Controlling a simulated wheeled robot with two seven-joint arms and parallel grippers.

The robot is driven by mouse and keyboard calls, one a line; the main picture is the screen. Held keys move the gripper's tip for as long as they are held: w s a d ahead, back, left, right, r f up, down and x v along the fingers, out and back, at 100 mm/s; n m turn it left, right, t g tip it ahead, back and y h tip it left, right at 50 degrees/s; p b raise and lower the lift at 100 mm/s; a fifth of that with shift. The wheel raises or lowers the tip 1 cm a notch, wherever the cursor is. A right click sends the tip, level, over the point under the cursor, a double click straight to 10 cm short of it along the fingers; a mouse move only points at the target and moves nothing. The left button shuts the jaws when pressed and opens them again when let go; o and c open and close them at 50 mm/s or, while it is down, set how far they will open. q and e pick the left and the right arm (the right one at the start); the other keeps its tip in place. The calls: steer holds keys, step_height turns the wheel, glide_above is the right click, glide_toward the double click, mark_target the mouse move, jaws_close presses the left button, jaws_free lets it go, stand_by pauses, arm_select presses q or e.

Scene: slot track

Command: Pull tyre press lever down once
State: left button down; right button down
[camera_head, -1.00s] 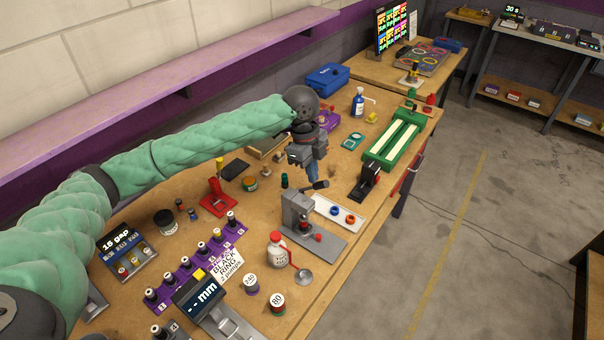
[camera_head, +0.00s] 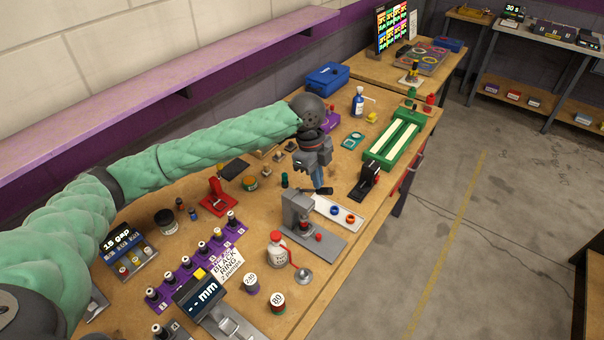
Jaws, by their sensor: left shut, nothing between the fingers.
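The tyre press (camera_head: 295,216) is a grey upright frame on a flat grey base, in the middle of the bench near its front edge. Its lever (camera_head: 325,191) sticks out to the right from the top and ends in a black grip. My left gripper (camera_head: 318,184) comes in from above, pointing down, shut and empty. Its fingertips are at the lever, touching or just above it; I cannot tell which. The gripper partly hides the lever. My right gripper is not in view.
A white tray (camera_head: 328,206) with blue and orange rings lies just right of the press. A black device (camera_head: 368,183) stands farther right. A white bottle with a red top (camera_head: 277,250) stands in front. A red stand (camera_head: 217,198) is to the left.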

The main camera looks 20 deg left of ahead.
arm_select(q)
steer(key=shift+d+f, duration=0.1)
stand_by(0.4)
steer(key=shift+w+a+r+p, duration=0.1)
steer(key=shift+a+r+p, duration=0.25)
steer(key=shift+r+p, duration=0.15)
steer(key=shift+w+a+r+p, duration=0.25)
steer(key=shift+a+r+p, duration=0.4)
steer(key=shift+r, duration=0.05)
steer(key=shift+w+a+r+p, duration=0.25)
steer(key=shift+a+r+p, duration=0.4)
steer(key=shift+a, duration=0.05)
steer(key=shift+w+a+r+p, duration=0.25)
steer(key=shift+a+r+p, duration=0.4)
steer(key=shift+r, duration=0.05)
step_height(320, 180, up, 8)
steer(key=w+a+p, duration=0.1)
steer(key=a+p, duration=0.2)
steer(key=p, duration=0.1)
stand_by(0.9)
steer(key=shift+d, duration=0.1)
